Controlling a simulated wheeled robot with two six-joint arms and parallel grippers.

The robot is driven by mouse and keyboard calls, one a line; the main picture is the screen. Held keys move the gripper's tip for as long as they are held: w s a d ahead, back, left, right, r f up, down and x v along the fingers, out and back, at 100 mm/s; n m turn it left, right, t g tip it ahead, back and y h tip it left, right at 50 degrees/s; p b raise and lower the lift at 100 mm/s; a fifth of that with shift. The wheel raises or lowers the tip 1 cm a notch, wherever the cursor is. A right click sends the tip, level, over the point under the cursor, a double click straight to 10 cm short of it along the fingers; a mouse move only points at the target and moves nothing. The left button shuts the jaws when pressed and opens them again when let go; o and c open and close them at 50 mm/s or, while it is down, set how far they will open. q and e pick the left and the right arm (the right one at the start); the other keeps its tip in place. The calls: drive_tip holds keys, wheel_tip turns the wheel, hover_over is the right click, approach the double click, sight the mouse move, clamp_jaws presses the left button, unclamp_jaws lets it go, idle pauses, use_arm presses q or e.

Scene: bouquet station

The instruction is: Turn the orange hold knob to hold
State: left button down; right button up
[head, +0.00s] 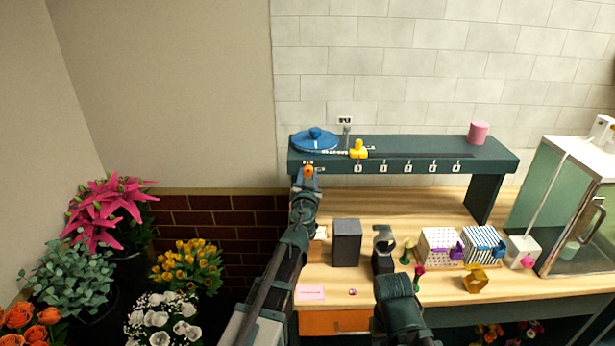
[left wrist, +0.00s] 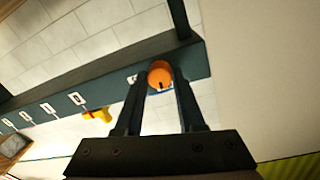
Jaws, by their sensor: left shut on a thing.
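The orange hold knob (head: 309,169) sits on the front face of the dark green shelf (head: 400,168), at its left end. My left gripper (head: 307,178) reaches up to it from below and is shut on it. In the left wrist view the knob (left wrist: 160,73) shows as a round orange cap between the two fingers of the left gripper (left wrist: 161,90), with a small dark mark on its lower edge. Which setting the knob points to I cannot tell. My right gripper (head: 383,242) is over the wooden bench, apart from the shelf; its jaw opening is unclear.
A blue round lid-like thing (head: 315,139), a yellow piece (head: 358,149) and a pink cylinder (head: 478,132) are on the shelf. A dark grey box (head: 346,243) and patterned boxes (head: 440,248) stand on the bench (head: 400,287). Potted flowers (head: 187,266) fill the left.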

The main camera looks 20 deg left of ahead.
use_arm(q)
drive_tip(key=m, duration=0.4)
drive_tip(key=m+p, duration=0.1)
drive_tip(key=m, duration=0.3)
drive_tip(key=shift+r+m+g, duration=0.1)
drive_tip(key=shift+m+g, duration=0.2)
drive_tip(key=shift+g, duration=0.1)
drive_tip(key=m, duration=0.4)
drive_tip(key=shift+d+y, duration=0.1)
drive_tip(key=shift+y, duration=0.3)
drive_tip(key=shift+m, duration=1.6)
drive_tip(key=c, duration=0.5)
unclamp_jaws()
